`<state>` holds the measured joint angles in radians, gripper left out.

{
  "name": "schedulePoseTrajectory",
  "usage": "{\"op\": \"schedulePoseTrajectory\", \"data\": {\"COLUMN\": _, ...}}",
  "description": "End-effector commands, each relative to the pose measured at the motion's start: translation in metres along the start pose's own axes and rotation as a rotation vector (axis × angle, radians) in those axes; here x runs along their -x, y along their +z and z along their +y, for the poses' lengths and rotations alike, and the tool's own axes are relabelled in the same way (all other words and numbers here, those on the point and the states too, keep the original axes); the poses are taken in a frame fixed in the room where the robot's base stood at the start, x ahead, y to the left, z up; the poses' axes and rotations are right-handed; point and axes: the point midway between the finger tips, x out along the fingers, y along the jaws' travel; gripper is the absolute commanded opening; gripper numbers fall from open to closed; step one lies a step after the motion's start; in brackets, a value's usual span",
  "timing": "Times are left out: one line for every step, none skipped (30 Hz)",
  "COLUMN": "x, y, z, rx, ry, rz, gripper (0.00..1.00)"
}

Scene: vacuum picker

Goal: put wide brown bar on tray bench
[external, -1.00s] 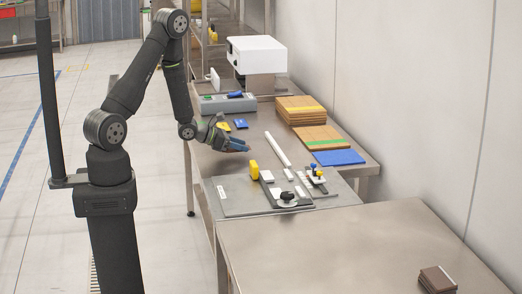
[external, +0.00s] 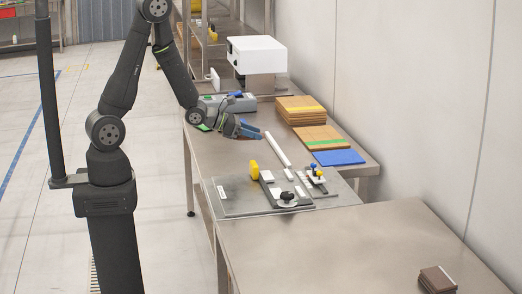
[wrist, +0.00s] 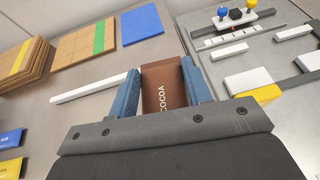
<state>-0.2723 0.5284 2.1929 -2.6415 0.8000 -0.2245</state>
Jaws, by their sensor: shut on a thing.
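A brown bar marked "COCOA" (wrist: 165,88) is between the two blue fingers of my gripper in the wrist view. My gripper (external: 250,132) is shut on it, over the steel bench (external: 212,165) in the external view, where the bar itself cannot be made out. The bar's lower end is hidden behind the gripper body in the wrist view. The frames do not label which bench is the tray bench. A nearer steel bench (external: 320,250) carries a small dark brown stack (external: 437,279) at its right.
Stacked boards with a yellow stripe (external: 300,108), boards with a green stripe (external: 320,136) and a blue sheet (external: 338,158) lie along the wall. A white stick (external: 277,148) and a grey fixture plate (external: 235,190) lie nearer. A white box machine (external: 257,55) stands behind.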

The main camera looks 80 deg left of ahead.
Motion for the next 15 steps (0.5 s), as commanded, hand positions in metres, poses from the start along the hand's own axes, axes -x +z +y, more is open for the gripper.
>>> {"op": "schedulePoseTrajectory", "data": {"x": -0.014, "y": 0.013, "z": -0.013, "rx": -0.02, "ry": -0.043, "rz": -0.005, "gripper": 0.19}}
{"op": "schedulePoseTrajectory", "data": {"x": -0.021, "y": 0.018, "z": -0.02, "rx": -0.028, "ry": -0.065, "rz": -0.005, "gripper": 0.19}}
{"op": "schedulePoseTrajectory", "data": {"x": -0.029, "y": 0.025, "z": -0.029, "rx": -0.04, "ry": -0.092, "rz": -0.003, "gripper": 0.19}}
{"op": "schedulePoseTrajectory", "data": {"x": -0.035, "y": 0.031, "z": -0.035, "rx": -0.049, "ry": -0.11, "rz": -0.003, "gripper": 0.19}}
{"op": "schedulePoseTrajectory", "data": {"x": -0.04, "y": 0.035, "z": -0.04, "rx": -0.056, "ry": -0.126, "rz": -0.002, "gripper": 0.19}}
{"op": "schedulePoseTrajectory", "data": {"x": -0.046, "y": 0.04, "z": -0.047, "rx": -0.066, "ry": -0.144, "rz": 0.0, "gripper": 0.19}}
{"op": "schedulePoseTrajectory", "data": {"x": -0.049, "y": 0.044, "z": -0.05, "rx": -0.071, "ry": -0.154, "rz": 0.001, "gripper": 0.19}}
{"op": "schedulePoseTrajectory", "data": {"x": -0.052, "y": 0.046, "z": -0.054, "rx": -0.076, "ry": -0.162, "rz": 0.003, "gripper": 0.19}}
{"op": "schedulePoseTrajectory", "data": {"x": -0.055, "y": 0.049, "z": -0.057, "rx": -0.08, "ry": -0.171, "rz": 0.005, "gripper": 0.19}}
{"op": "schedulePoseTrajectory", "data": {"x": -0.056, "y": 0.05, "z": -0.058, "rx": -0.082, "ry": -0.174, "rz": 0.005, "gripper": 0.19}}
{"op": "schedulePoseTrajectory", "data": {"x": -0.056, "y": 0.051, "z": -0.058, "rx": -0.083, "ry": -0.175, "rz": 0.005, "gripper": 0.19}}
{"op": "schedulePoseTrajectory", "data": {"x": -0.056, "y": 0.05, "z": -0.057, "rx": -0.081, "ry": -0.172, "rz": 0.006, "gripper": 0.19}}
{"op": "schedulePoseTrajectory", "data": {"x": -0.054, "y": 0.048, "z": -0.053, "rx": -0.078, "ry": -0.167, "rz": 0.007, "gripper": 0.19}}
{"op": "schedulePoseTrajectory", "data": {"x": -0.052, "y": 0.045, "z": -0.049, "rx": -0.073, "ry": -0.158, "rz": 0.008, "gripper": 0.19}}
{"op": "schedulePoseTrajectory", "data": {"x": -0.047, "y": 0.041, "z": -0.041, "rx": -0.066, "ry": -0.144, "rz": 0.009, "gripper": 0.19}}
